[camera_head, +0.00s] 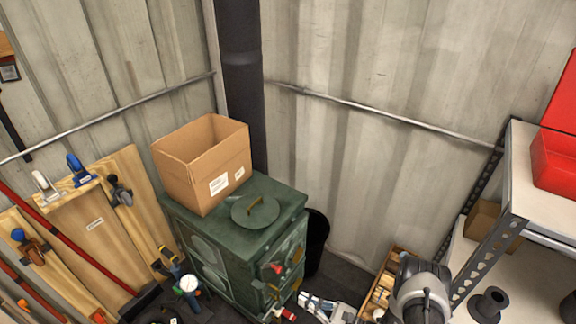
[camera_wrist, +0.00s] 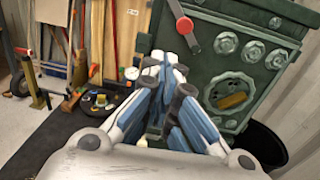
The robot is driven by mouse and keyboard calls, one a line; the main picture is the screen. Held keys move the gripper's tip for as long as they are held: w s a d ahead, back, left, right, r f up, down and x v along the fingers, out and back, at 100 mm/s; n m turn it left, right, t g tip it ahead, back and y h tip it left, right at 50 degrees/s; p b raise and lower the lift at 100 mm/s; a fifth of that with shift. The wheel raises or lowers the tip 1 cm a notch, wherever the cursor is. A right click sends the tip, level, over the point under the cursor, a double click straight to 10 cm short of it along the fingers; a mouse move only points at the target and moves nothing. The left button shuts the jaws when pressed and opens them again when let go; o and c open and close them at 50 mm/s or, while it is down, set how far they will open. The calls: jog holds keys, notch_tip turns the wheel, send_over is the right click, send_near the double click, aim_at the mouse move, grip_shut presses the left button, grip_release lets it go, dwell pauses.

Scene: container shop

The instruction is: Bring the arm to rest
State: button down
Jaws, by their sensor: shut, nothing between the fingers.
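My gripper (camera_wrist: 170,68) is in the wrist view with its blue and white fingers drawn together, shut and empty. It points toward the front of the green stove (camera_wrist: 252,20), apart from it as far as I can tell. In the head view my gripper (camera_head: 312,302) is low in the picture, in front of the stove (camera_head: 285,207), and partly cut off by the bottom edge. My arm comes in from the lower right.
An open cardboard box (camera_head: 205,165) stands on the stove. A black bin (camera_head: 316,240) is beside it. Tools hang on wooden boards (camera_head: 95,235) at left. A metal shelf (camera_head: 530,185) with a red case (camera_head: 556,163) is at right. A wooden crate (camera_head: 380,290) is near my arm.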

jog(key=s+a+r+n+g+h, duration=0.2)
jog(key=r+n+g, duration=0.45)
jog(key=r, duration=0.85)
jog(key=s+a+r+n+g+h, duration=0.15)
jog(key=r+n+g, duration=0.5)
jog(key=r, duration=0.85)
jog(key=s+d+r+n+t+h, duration=0.4)
jog(key=s+r+n+h, duration=0.1)
jog(key=s+r, duration=0.3)
jog(key=s+d+r+n+t+h, duration=0.4)
jog(key=s+r, duration=0.4)
jog(key=s, duration=0.2)
jog(key=d+n+h, duration=0.1)
jog(key=n+h, duration=0.1)
jog(key=shift+s+d+n, duration=0.25)
jog(key=shift+s+n, duration=0.05)
jog(key=c, duration=2.3)
grip_release()
jog(key=shift+h, duration=0.25)
